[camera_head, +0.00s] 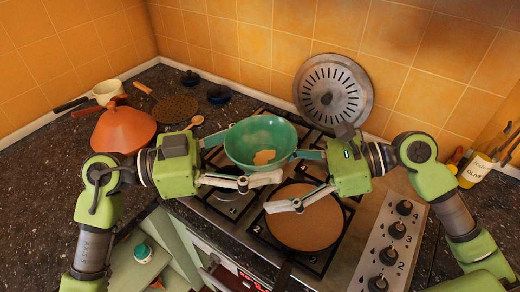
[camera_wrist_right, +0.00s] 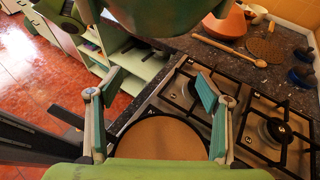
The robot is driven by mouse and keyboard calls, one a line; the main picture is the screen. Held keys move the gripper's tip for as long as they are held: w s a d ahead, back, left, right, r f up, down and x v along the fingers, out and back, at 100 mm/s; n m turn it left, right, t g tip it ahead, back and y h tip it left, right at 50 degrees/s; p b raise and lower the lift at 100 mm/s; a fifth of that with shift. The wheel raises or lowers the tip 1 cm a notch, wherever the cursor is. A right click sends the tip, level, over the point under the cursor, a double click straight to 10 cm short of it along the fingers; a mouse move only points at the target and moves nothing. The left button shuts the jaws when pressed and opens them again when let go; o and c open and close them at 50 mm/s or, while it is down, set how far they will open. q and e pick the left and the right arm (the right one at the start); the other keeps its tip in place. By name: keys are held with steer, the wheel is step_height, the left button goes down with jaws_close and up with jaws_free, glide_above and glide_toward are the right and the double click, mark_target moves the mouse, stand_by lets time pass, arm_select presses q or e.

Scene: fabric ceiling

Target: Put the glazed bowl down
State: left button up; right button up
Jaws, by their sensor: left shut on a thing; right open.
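The green glazed bowl (camera_head: 262,140) has a tan patch inside and is held upright above the hob. Its underside fills the top of the right wrist view (camera_wrist_right: 150,16). My left gripper (camera_head: 240,158) is shut on the bowl at its left side; the exact contact is partly hidden. My right gripper (camera_head: 290,180) is open and empty, just right of and below the bowl, over the brown pan. Its spread fingers also show in the right wrist view (camera_wrist_right: 158,105), with the pan beyond them.
The brown pan (camera_head: 305,222) sits on the hob (camera_head: 345,242), handle toward the front. A perforated metal disc (camera_head: 333,88) leans on the back wall. An orange tagine (camera_head: 123,128), wooden spoon (camera_head: 194,123) and dark lids stand left. Bottles (camera_head: 476,170) stand right.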

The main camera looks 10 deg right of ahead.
steer(key=d+f+m+t+h, duration=0.2)
steer(key=d+f+m+t, duration=0.1)
steer(key=d, duration=0.3)
steer(key=shift+m+t, duration=0.4)
steer(key=shift+t, duration=0.2)
steer(key=shift+d+f, duration=0.1)
steer(key=shift+d, duration=0.05)
